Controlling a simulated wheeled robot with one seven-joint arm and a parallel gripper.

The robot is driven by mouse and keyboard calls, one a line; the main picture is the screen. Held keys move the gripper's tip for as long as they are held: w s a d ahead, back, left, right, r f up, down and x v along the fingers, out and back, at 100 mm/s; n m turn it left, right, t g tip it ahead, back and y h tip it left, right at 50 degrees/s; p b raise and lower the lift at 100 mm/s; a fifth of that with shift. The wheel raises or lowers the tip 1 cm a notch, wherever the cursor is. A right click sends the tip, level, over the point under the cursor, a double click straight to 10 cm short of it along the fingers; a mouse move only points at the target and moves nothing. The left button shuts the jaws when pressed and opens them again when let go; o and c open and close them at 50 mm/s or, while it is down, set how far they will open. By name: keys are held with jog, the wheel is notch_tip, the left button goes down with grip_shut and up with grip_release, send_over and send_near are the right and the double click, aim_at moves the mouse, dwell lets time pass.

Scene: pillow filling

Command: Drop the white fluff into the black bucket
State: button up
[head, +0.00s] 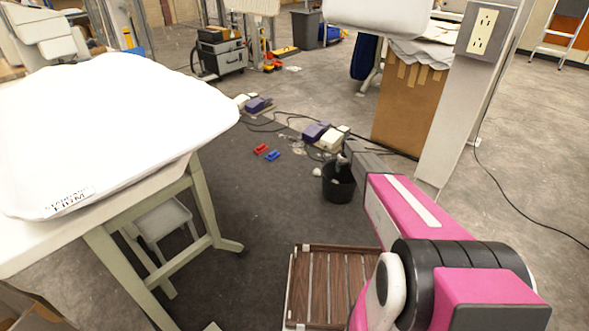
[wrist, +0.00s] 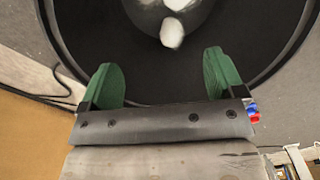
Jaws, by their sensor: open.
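The black bucket (head: 338,188) stands on the grey floor in the head view, beyond my arm. In the wrist view its dark rim and inside (wrist: 285,45) fill the upper part. My gripper (wrist: 163,72) has its two green fingertips spread wide apart over the bucket opening, with nothing between them. A small piece of white fluff (wrist: 172,33) shows within the bucket's outline, beyond the fingertips. Another white piece (wrist: 178,4) is cut by the top edge, beside a grey rounded patch. I cannot tell how deep they lie. In the head view my gripper is at the bucket's mouth, partly hidden.
A white lump (head: 317,172) lies on the floor beside the bucket. Purple-and-white machines (head: 325,137), cables and red and blue items (head: 272,155) lie behind. A post and cardboard box (head: 408,112) stand right.

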notch_tip(320, 180, up, 11)
jog(key=shift+f, duration=0.2)
dwell(0.4)
jog(key=s+r+m, duration=0.1)
jog(key=s+r, duration=0.7)
jog(key=s, duration=1.1)
jog(key=s+r+m, duration=0.2)
jog(key=s+r, duration=0.6)
jog(key=s, duration=1.1)
jog(key=s+r+m, duration=0.1)
jog(key=s+r, duration=0.6)
jog(key=s, duration=1.2)
jog(key=shift+s+r+m, duration=0.15)
jog(key=shift+r+m, duration=0.25)
